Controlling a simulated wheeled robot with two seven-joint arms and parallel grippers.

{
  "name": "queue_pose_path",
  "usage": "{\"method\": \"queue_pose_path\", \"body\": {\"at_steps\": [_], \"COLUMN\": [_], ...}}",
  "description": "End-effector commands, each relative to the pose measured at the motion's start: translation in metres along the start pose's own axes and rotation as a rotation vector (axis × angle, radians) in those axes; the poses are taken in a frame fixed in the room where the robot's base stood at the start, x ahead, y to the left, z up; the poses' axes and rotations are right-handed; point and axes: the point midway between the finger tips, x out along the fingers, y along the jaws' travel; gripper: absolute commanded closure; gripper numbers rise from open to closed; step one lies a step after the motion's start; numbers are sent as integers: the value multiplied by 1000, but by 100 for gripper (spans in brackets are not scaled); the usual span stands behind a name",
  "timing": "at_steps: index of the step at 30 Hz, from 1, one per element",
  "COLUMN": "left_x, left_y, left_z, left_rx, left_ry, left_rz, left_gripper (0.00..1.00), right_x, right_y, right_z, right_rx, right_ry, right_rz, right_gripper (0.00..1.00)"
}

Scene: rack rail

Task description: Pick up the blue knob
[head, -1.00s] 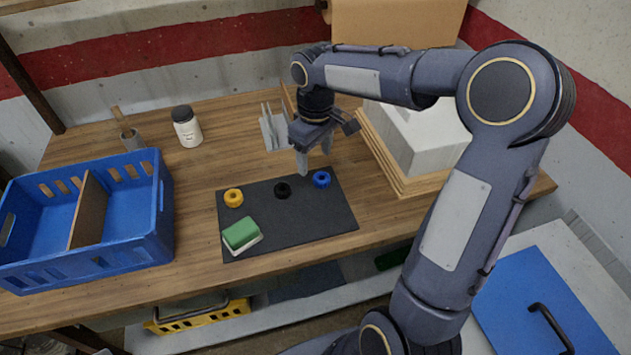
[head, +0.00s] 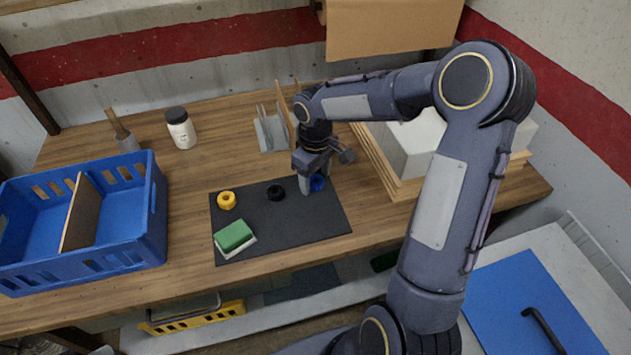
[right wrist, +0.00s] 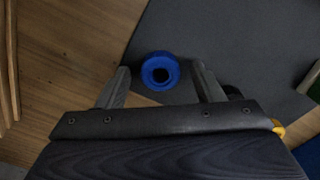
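The blue knob (head: 317,184) sits near the back right corner of the black mat (head: 290,225). In the right wrist view the blue knob (right wrist: 160,71) lies between the fingertips of my right gripper (right wrist: 162,83), with a gap on each side. My right gripper (head: 316,187) is open and lowered around the knob, partly hiding it in the head view. My left gripper is not in view.
A black knob (head: 276,192), a yellow knob (head: 226,200) and a green sponge (head: 234,237) are on the mat. A blue crate (head: 155,215) stands left. A metal rack (head: 268,133) and a grey-white block (head: 412,150) are behind.

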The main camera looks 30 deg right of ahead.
Motion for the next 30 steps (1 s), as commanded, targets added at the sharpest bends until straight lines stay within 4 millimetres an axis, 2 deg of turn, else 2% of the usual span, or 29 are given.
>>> {"method": "queue_pose_path", "body": {"at_steps": [1, 10, 17, 22, 27, 30], "left_x": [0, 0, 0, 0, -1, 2], "left_y": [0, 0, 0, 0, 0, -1], "left_z": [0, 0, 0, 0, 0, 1], "left_rx": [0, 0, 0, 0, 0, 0], "left_ry": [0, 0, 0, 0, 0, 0], "left_rz": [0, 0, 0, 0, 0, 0], "left_gripper": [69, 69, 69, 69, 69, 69], "right_x": [0, 0, -1, -9, -32, -50], "right_y": [0, 0, 0, 0, 0, -16], "right_z": [0, 0, 0, 0, -1, 2], "right_rx": [0, 1, 1, 2, 0, -4], "right_ry": [0, 0, 0, 1, 5, 5], "right_rz": [0, 0, 0, 1, 3, 3], "right_gripper": [46, 86, 86, 86, 86, 86]}}
